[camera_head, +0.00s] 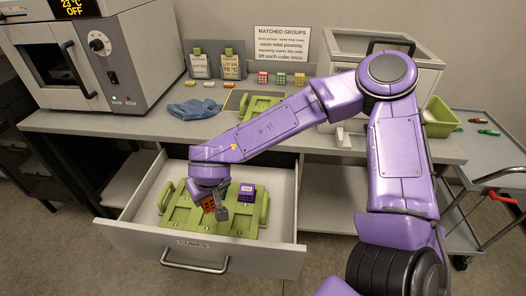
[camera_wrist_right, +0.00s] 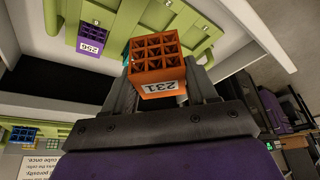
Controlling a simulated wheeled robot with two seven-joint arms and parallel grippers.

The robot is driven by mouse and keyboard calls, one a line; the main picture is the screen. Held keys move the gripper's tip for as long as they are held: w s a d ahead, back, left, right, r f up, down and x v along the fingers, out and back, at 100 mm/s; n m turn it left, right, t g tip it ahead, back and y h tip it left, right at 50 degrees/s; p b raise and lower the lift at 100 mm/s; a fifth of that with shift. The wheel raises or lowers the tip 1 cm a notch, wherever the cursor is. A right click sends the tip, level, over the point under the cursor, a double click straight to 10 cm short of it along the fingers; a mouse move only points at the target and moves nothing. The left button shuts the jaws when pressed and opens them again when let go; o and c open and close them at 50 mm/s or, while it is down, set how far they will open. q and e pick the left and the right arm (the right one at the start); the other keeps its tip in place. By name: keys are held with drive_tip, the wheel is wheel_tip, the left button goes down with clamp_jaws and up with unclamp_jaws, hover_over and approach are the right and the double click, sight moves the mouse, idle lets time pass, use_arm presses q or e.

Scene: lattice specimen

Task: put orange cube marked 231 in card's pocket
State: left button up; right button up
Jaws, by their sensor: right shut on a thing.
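The orange lattice cube marked 231 (camera_wrist_right: 155,65) is between the fingers of my right gripper (camera_wrist_right: 160,92), its number label facing the wrist camera. In the head view the orange cube (camera_head: 209,204) shows at my right gripper (camera_head: 217,208), low over the green tray (camera_head: 180,215) in the open drawer. Two upright cards, one on the left (camera_head: 200,66) and one on the right (camera_head: 231,66), stand at the back of the bench. The right one reads 75 °C. Their pockets are too small to make out. My left gripper is not in view.
A purple cube marked 256 (camera_head: 246,192) sits in the drawer tray. A second green tray (camera_head: 262,103) lies on the bench, partly behind my arm. A blue cloth (camera_head: 195,108), an oven (camera_head: 100,55) and several small lattice cubes (camera_head: 281,78) are also on the bench.

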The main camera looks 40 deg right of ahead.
drive_tip(key=s+d+f+m+g+h+b, duration=0.1)
drive_tip(key=f+m+b, duration=0.3)
drive_tip(key=m, duration=0.5)
drive_tip(key=s+d+f+m+g+b, duration=0.1)
drive_tip(key=d+f+m+g+b, duration=0.3)
drive_tip(key=m, duration=0.4)
drive_tip(key=s+d+f+m+g+h+b, duration=0.1)
drive_tip(key=d+f+m+g+b, duration=0.1)
drive_tip(key=f+m+b, duration=0.3)
drive_tip(key=shift+d+m+g+h+b, duration=0.15)
drive_tip(key=shift+m+g+b, duration=0.05)
drive_tip(key=shift+m, duration=0.95)
drive_tip(key=shift+d+m+g+h+b, duration=0.1)
drive_tip(key=shift+m+g+h+b, duration=0.1)
drive_tip(key=shift+m, duration=0.95)
drive_tip(key=shift+r, duration=0.1)
drive_tip(key=shift+o, duration=0.7)
drive_tip(key=shift+c, duration=0.4)
